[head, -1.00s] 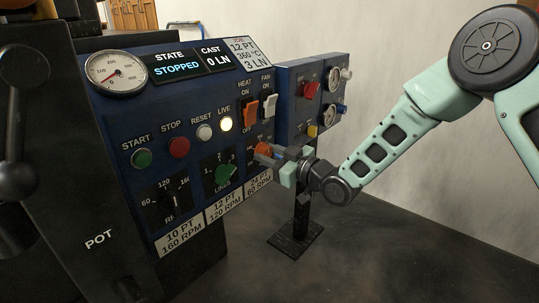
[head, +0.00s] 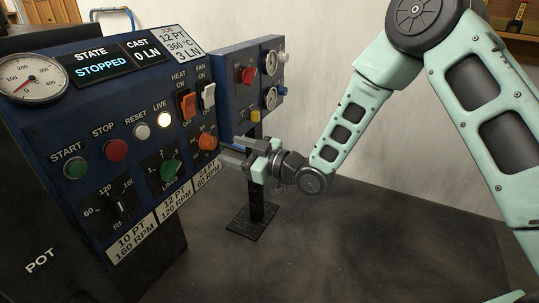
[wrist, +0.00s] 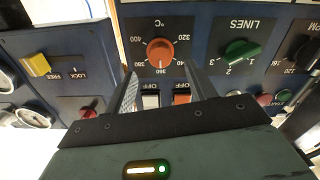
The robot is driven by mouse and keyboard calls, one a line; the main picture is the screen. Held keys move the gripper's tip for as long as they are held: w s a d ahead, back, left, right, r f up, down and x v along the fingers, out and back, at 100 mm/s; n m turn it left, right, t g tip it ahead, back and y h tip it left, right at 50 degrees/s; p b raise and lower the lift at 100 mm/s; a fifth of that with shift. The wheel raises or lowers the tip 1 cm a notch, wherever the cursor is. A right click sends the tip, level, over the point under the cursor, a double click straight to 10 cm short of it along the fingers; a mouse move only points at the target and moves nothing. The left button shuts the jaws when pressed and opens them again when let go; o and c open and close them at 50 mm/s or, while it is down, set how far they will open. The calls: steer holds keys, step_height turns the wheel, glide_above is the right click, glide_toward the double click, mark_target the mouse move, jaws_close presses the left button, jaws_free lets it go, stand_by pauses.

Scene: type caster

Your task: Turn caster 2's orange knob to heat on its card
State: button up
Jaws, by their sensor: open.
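The orange knob (head: 207,141) is at the right of the blue caster panel, and it shows uncovered in the wrist view (wrist: 160,52). There, upside down, its °C dial runs from 320 to 400, and its pale mark appears to point at 360. The job card (head: 172,40) at the panel's top reads 12 PT, 360 °C, 3 LN. My gripper (head: 232,154) is open and empty, to the right of the knob and apart from it. In the wrist view its two fingers (wrist: 164,82) stand apart, with the knob beyond them.
Close by are the green LINES knob (head: 171,171), the orange HEAT switch (head: 188,106) and the white FAN switch (head: 208,96). A second blue panel (head: 232,72) on a post stands behind my gripper. The floor at right is clear.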

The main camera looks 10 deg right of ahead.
steer(key=p+v, duration=0.2)
steer(key=v, duration=0.8)
steer(key=shift+s+d, duration=0.3)
steer(key=s+d+r+m+g+h, duration=0.15)
steer(key=s+g+h, duration=0.25)
steer(key=s, duration=0.5)
steer(key=s+r+m+g+h, duration=0.25)
steer(key=s+h, duration=0.25)
steer(key=s, duration=0.5)
steer(key=s+d+r+m+g+h, duration=0.1)
steer(key=s+r+g+h, duration=0.25)
steer(key=s, duration=0.55)
step_height(320, 180, up, 37)
steer(key=g+h+p, duration=0.1)
steer(key=p, duration=3.7)
steer(key=shift+s+p, duration=0.35)
steer(key=shift+s, duration=0.05)
